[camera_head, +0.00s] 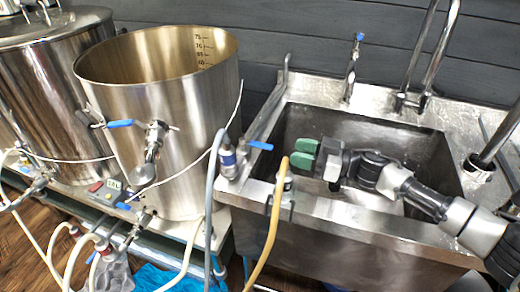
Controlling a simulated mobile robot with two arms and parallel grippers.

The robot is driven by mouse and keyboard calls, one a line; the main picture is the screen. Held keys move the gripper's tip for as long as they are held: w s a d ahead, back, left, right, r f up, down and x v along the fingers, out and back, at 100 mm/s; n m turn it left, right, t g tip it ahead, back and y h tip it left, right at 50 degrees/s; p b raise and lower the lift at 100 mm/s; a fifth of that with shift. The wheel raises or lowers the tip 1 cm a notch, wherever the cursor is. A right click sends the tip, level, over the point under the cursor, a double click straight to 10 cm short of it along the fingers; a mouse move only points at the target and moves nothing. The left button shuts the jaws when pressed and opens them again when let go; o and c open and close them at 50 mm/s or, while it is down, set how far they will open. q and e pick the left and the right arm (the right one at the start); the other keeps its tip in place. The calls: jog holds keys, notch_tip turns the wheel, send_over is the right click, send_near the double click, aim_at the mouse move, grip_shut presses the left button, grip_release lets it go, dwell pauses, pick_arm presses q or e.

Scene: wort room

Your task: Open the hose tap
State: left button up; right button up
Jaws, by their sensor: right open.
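A tap with a blue lever (259,145) stands at the sink's left rim. Its metal body (231,163) has a grey hose (211,190) beside it. The lever points right, toward my right gripper. My right gripper (311,154), with green finger pads, comes in from the right over the sink. It is open and empty, a short gap to the right of the lever tip. A second slim tap with a small blue top (352,68) stands at the sink's back edge. I cannot tell from this view alone which tap is the hose tap. My left gripper is not in view.
A steel sink (350,212) lies under my right arm. A tan hose (270,232) rises over its front left rim. An open steel kettle (190,110) with blue-handled valves stands at the left. A tall faucet (432,60) stands at the back right.

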aim_at(260, 144)
jog(key=x, duration=1)
jog(key=shift+w+a+f, duration=0.2)
jog(key=shift+a+f, duration=0.1)
jog(key=shift+a, duration=0.05)
jog(key=shift+c, duration=0.2)
grip_shut()
